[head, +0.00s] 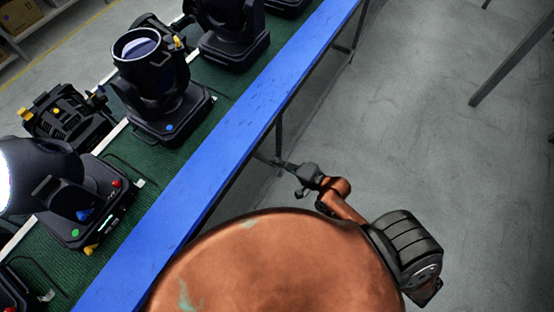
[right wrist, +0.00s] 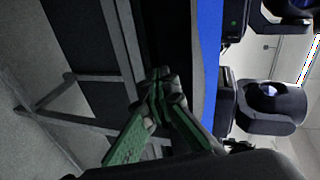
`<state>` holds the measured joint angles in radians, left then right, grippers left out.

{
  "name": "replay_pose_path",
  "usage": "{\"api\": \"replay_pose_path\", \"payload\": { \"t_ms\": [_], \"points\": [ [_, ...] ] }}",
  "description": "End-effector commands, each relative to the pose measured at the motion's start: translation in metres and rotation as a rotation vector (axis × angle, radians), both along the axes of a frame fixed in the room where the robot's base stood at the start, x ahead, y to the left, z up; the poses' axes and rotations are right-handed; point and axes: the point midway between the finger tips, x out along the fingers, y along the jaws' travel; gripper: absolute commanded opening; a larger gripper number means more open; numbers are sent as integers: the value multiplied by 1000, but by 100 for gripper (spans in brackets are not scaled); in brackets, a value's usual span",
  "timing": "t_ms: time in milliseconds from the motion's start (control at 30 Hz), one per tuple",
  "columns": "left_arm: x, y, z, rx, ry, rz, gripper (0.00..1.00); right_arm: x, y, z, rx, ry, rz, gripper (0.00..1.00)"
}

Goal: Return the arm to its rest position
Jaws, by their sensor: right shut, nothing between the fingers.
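My right gripper (head: 290,166) is beside the front edge of the workbench (head: 216,160), on the open-floor side, pointing toward the bench. Its fingers are together and hold nothing. The fingers also show in the right wrist view (right wrist: 158,90), in front of the bench's side and legs. My right arm folds close to my body at the lower middle of the head view. My left arm and gripper are not in view.
Several black stage lights, among them one with an upright round lens (head: 140,48), stand on the green mat (head: 122,150) behind the blue edge. A metal leg (head: 510,62) stands at the upper right. The grey floor (head: 420,140) right of the bench is clear.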

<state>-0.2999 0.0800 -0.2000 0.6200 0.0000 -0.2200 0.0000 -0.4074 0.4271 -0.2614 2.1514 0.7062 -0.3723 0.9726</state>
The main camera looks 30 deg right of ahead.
Motion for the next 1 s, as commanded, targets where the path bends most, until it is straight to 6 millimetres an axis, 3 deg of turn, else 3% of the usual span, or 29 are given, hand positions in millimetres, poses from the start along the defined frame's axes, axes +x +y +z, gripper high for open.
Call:
{"api": "replay_pose_path", "payload": {
  "t_ms": [567,667,767,867,1000],
  "points": [
    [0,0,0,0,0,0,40,-1,-2,-1,-2,1,-4,0],
    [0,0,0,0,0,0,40,-1,-6,-10,-19,8,-10,0],
    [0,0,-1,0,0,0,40,-2,-19,-42,-83,31,-24,0],
    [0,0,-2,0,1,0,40,-8,-42,-99,-198,76,-40,0],
    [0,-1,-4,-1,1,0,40,-33,-77,-192,-401,162,-31,0]
  ]
}}
